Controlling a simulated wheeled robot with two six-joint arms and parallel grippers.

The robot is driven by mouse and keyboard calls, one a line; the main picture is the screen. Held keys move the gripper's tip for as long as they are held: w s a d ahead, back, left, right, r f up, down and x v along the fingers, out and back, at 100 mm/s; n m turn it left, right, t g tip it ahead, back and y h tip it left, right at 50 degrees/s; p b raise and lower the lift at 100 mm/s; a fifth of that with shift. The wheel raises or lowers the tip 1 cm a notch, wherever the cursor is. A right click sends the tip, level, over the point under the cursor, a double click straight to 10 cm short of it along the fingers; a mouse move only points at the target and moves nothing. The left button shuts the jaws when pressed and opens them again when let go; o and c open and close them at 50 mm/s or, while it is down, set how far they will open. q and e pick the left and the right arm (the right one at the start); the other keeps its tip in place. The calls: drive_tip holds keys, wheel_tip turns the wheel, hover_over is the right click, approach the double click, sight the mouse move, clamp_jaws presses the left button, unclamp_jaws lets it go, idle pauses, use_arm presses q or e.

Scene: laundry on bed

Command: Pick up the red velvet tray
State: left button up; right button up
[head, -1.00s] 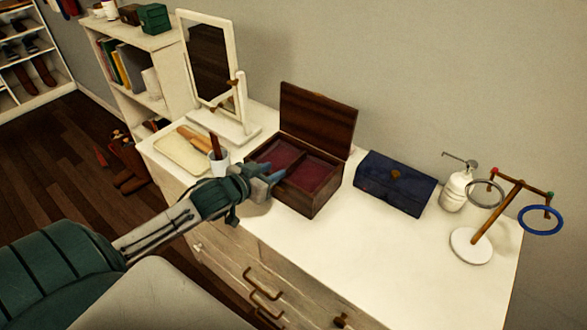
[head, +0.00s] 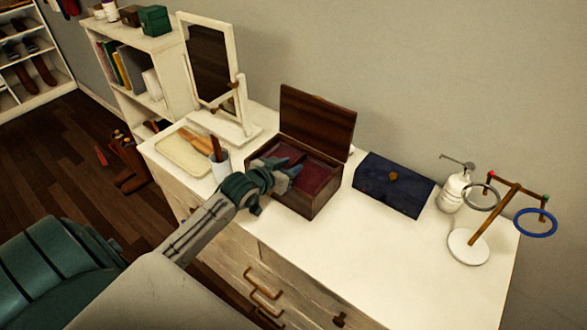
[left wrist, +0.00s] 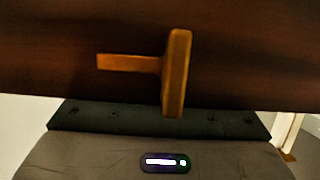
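The red velvet tray (head: 314,178) lies inside an open dark wooden box (head: 313,204) on the white dresser. Its lining is dark red, and a divider shows in it. My left gripper (head: 283,168) is over the box's front left part, with its fingers apart and nothing visible between them. It hides part of the tray; whether it touches the tray I cannot tell. My right gripper is not in view.
The box's raised lid (head: 317,118) stands behind the tray. A cup (head: 220,165) and a mirror (head: 210,75) are left of the box. A closed blue box (head: 393,187), a pump bottle (head: 455,190) and a ring stand (head: 468,247) are right. The dresser's front right is clear.

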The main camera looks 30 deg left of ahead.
use_arm(q)
drive_tip(key=shift+c, duration=0.4)
clamp_jaws()
drive_tip(key=shift+r, duration=0.1)
